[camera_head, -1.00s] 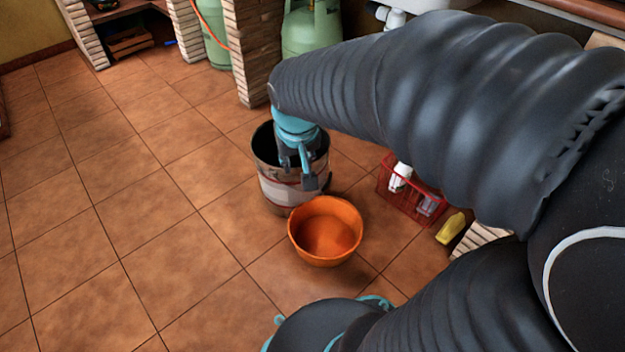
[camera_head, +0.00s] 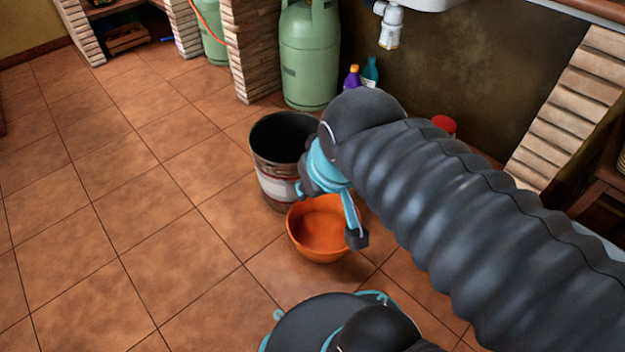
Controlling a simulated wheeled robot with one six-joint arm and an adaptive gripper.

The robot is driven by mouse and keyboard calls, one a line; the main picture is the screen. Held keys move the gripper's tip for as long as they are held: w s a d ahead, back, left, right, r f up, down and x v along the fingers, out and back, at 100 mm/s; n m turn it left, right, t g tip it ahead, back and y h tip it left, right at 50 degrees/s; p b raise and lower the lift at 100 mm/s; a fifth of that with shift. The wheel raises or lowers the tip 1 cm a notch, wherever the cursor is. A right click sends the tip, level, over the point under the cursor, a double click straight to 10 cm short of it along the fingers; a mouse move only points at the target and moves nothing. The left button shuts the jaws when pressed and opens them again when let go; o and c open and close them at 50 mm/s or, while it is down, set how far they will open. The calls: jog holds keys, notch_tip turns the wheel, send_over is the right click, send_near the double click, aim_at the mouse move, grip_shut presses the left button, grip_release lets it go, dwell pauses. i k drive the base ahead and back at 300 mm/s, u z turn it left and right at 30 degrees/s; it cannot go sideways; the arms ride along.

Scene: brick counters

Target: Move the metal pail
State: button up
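The metal pail (camera_head: 275,187) stands upright on the tiled floor near the middle of the camera view. It is dark inside, with a pale band around its side, and looks empty as far as I can see. My gripper (camera_head: 330,214) is just right of the pail, above an orange bowl. Its two fingers are spread apart with nothing between them. One finger is close to the pail's right side; I cannot tell whether it touches. The other finger hangs over the bowl's right edge. My arm hides the floor to the right.
The orange bowl (camera_head: 318,232) sits directly in front of the pail. A green gas cylinder (camera_head: 309,60) and a brick pillar (camera_head: 250,50) stand behind it. Purple (camera_head: 352,78) and teal (camera_head: 370,72) bottles are near the wall. The tiled floor at left is clear.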

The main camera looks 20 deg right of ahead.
aim_at(276, 142)
jog(key=k, duration=1.25)
jog(key=u, duration=1.05)
jog(key=i, duration=1.25)
jog(key=z, duration=0.6)
jog(key=i, duration=0.4)
jog(key=z, duration=0.45)
